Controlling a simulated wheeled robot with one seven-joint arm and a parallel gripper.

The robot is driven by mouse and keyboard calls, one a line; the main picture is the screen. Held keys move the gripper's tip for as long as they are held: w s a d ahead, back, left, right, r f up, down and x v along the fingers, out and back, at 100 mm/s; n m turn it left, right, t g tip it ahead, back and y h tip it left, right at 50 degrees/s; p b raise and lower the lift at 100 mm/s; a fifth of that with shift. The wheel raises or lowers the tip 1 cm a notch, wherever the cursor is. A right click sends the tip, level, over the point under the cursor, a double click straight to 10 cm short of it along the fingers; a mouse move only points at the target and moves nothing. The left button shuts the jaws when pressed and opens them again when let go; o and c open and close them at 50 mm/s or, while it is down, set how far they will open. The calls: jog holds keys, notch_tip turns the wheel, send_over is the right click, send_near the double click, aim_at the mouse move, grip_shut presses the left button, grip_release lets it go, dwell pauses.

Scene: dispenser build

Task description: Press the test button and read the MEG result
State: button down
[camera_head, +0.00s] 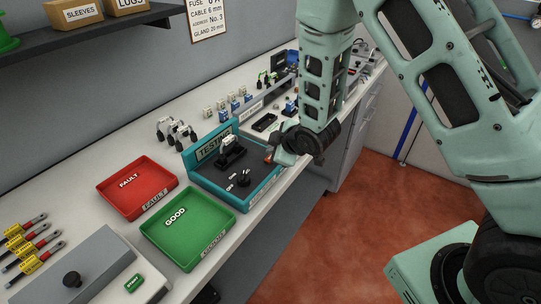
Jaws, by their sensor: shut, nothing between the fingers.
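The teal test station (207,181) stands on the bench, with a back panel marked "TEST" (212,143), the rest of its lettering unclear. A dark fixture (231,153) with a pale part on top sits on its deck, and a black knob-like part (244,180) stands nearer the front. My gripper (277,157) is shut and empty, low at the station's right end. A small orange-red spot (268,157) shows right beside its tip; I cannot tell whether it is the test button or whether they touch. No MEG reading is legible.
A red FAULT tray (119,202) and a green GOOD tray (192,260) lie left and front of the station. Small parts (176,130) and a black tray (264,122) stand behind it. A shelf (90,36) overhangs the bench. Red floor lies right.

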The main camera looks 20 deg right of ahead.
jog(key=shift+r, duration=0.1)
notch_tip(320, 180, up, 5)
jog(key=p, duration=0.3)
dwell(0.4)
dwell(0.7)
jog(key=s+a+r+m+g+b, duration=0.1)
jog(key=s+a+r+m+g, duration=0.2)
jog(key=s, duration=0.5)
jog(key=s+a+r+m+g+b, duration=0.1)
jog(key=s+a+r+g, duration=0.1)
jog(key=s+a+r, duration=0.45)
jog(key=s+d+r+g+h, duration=0.1)
jog(key=s+g, duration=0.1)
jog(key=s, duration=0.7)
jog(key=s+d+g+h, duration=0.1)
jog(key=s, duration=0.8)
jog(key=shift+d+r+m+g+b, duration=0.35)
jog(key=shift+m+g, duration=0.05)
